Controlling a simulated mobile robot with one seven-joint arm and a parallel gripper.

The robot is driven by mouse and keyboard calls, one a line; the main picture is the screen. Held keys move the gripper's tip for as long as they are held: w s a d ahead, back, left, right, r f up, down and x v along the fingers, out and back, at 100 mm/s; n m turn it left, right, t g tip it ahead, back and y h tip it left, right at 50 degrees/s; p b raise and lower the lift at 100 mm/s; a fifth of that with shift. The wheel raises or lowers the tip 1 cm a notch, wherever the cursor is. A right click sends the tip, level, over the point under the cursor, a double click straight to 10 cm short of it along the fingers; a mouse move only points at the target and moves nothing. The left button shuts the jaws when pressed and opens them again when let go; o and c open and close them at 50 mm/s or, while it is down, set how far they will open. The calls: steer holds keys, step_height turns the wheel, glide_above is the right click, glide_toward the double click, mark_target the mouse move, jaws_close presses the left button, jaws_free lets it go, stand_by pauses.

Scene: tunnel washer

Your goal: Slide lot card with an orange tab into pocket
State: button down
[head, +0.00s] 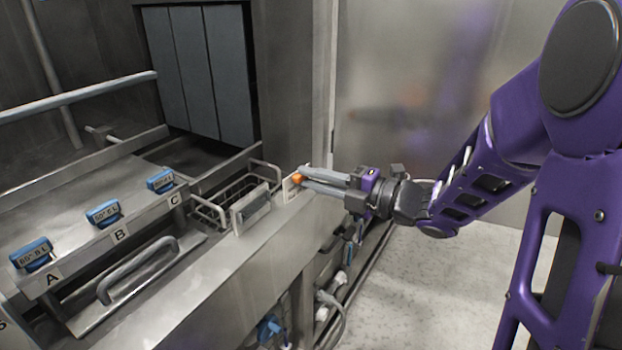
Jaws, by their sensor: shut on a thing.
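My gripper (303,181) reaches in from the right and is shut on the lot card (289,190). The card is pale, with an orange tab (297,178) at the fingertips. It stands out past the fingertips, over the right end of the steel ledge. Whether its lower edge touches the ledge cannot be told. A grey, flat-fronted holder (251,208), which looks like the pocket, sits on the ledge just left of the card. The card appears beside it, not in it.
A wire basket (209,213) stands behind and left of the holder. Blue blocks (103,213) sit on a panel marked A, B and C, with a bar handle (137,270) in front. A steel wall rises behind; pipes and valves hang below the ledge. The floor at right is clear.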

steer(key=w+a+f+n+g+y+b, duration=0.1)
steer(key=w+a+f+b, duration=0.1)
steer(key=a, duration=0.7)
steer(key=shift+w+a+f, duration=0.25)
steer(key=shift+w+f, duration=0.35)
steer(key=shift+f, duration=0.75)
stand_by(1.4)
steer(key=shift+b, duration=0.35)
steer(key=shift+f, duration=0.2)
steer(key=shift+f, duration=0.25)
steer(key=shift+f, duration=0.45)
stand_by(0.4)
stand_by(0.4)
